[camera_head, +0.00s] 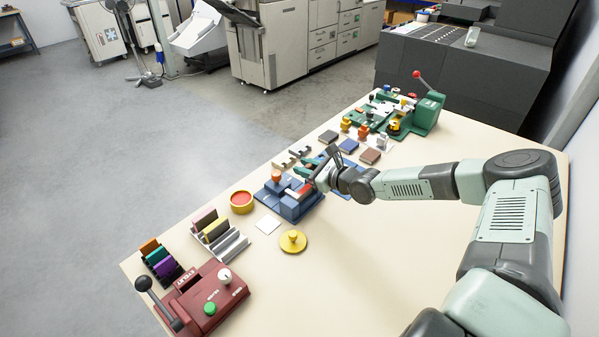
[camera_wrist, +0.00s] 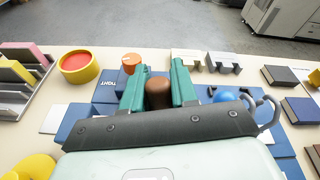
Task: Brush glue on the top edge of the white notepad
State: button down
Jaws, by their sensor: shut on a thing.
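My gripper (camera_head: 318,180) is over the blue fixture (camera_head: 289,206) in the middle of the bench. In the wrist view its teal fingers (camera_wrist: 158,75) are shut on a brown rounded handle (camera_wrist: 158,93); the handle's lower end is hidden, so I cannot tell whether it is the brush. A flat white square (camera_head: 268,224), perhaps the notepad, lies on the bench at the fixture's near left; a white piece also shows in the wrist view (camera_wrist: 53,119). A round yellow pot with red contents (camera_head: 241,202) stands left of the fixture, apart from my gripper.
An orange knob (camera_wrist: 131,63) tops the fixture. A yellow disc with a knob (camera_head: 292,242) lies in front. A rack of coloured pads (camera_head: 218,234) and a maroon press (camera_head: 207,300) stand left; a green press (camera_head: 428,112) stands at the back. The bench's near right is clear.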

jog(key=shift+w+d, duration=0.3)
jog(key=shift+d, duration=0.05)
jog(key=shift+w+r, duration=0.1)
jog(key=shift+r, duration=0.1)
notch_tip(320, 180, up, 8)
jog(key=shift+f, duration=0.2)
dwell(0.6)
